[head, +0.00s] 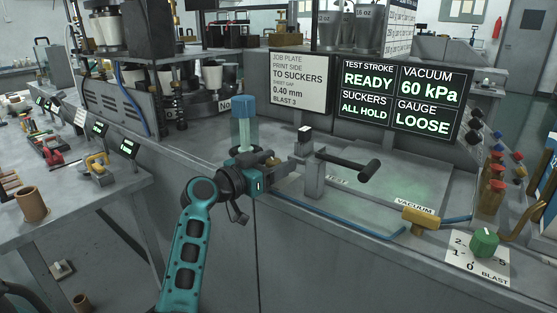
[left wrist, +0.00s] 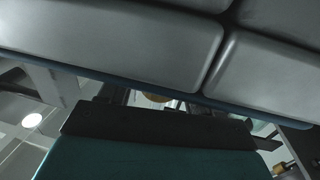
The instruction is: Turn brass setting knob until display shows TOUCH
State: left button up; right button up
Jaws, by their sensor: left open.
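The display (head: 402,100) reads READY, 60 kPa, ALL HOLD and, under GAUGE, LOOSE. My left gripper (head: 268,163) is open at the front edge of the bench, beside the small clamp-like fixture and left of the black-handled lever. The brass setting knob cannot be made out clearly in the head view; the gripper may hide it. In the left wrist view a small rounded brass-coloured part (left wrist: 157,97) shows past the dark gripper parts, mostly covered. I cannot tell whether the gripper touches it. My right gripper is out of view.
A lever with a black handle (head: 350,164) stands right of the gripper. A blue-topped clear cylinder (head: 244,121) is just behind it. A brass-coloured vacuum block (head: 421,221) sits on a blue hose. A green blast knob (head: 484,243) is at the lower right.

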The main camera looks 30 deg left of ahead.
pick_arm(q)
jog(key=shift+w+d, duration=0.15)
jog(key=shift+w, duration=0.4)
